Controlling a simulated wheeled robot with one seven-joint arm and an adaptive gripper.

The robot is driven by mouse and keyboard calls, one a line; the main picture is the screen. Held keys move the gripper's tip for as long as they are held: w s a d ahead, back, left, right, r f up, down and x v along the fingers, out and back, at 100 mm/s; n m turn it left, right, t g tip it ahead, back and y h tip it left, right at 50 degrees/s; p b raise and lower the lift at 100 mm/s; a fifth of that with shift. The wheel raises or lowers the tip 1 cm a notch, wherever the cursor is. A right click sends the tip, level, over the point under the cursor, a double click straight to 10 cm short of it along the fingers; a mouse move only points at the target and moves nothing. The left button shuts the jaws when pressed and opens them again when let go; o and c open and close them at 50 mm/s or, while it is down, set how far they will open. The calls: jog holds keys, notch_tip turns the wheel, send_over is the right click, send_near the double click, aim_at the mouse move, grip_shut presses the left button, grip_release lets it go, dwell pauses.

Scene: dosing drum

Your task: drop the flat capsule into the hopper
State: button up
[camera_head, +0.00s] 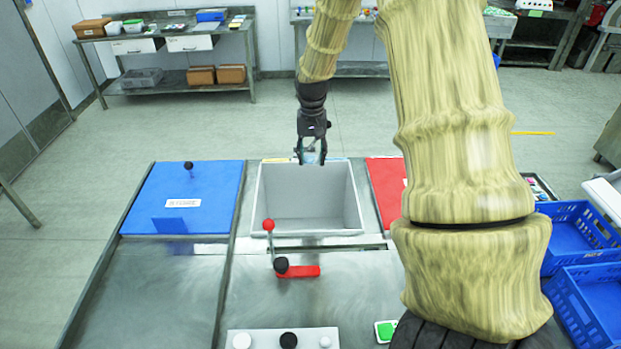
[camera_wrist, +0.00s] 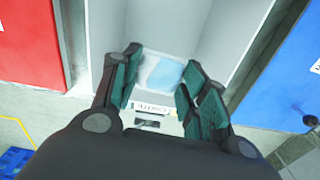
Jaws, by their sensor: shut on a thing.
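The hopper (camera_head: 288,195) is an open, grey-white square bin set into the metal bench, between a blue lid and a red lid. My gripper (camera_head: 311,158) points down over the hopper's far edge in the head view. In the wrist view my gripper (camera_wrist: 158,95) has its dark green finger pads shut on a pale, translucent blue-and-white thing (camera_wrist: 165,74), which looks like the flat capsule. The pads hide part of it. The hopper's pale wall (camera_wrist: 150,25) lies behind it in that view.
The blue lid (camera_head: 185,205) is left of the hopper, the red lid (camera_head: 385,185) right. A red-knobbed lever (camera_head: 268,226) and a black knob on a red plate (camera_head: 300,271) stand in front. Blue crates (camera_head: 575,235) are at the right.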

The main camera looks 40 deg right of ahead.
notch_tip(320, 180, down, 3)
jog(key=shift+w+f+b, duration=0.1)
jog(key=shift+b, duration=0.85)
jog(key=shift+f+b, duration=0.6)
jog(key=shift+d+f+b, duration=0.1)
jog(key=shift+f+b, duration=0.2)
jog(key=shift+f, duration=0.25)
jog(key=o, duration=0.8)
jog(key=shift+r, duration=0.15)
notch_tip(320, 180, up, 12)
jog(key=shift+f, duration=0.15)
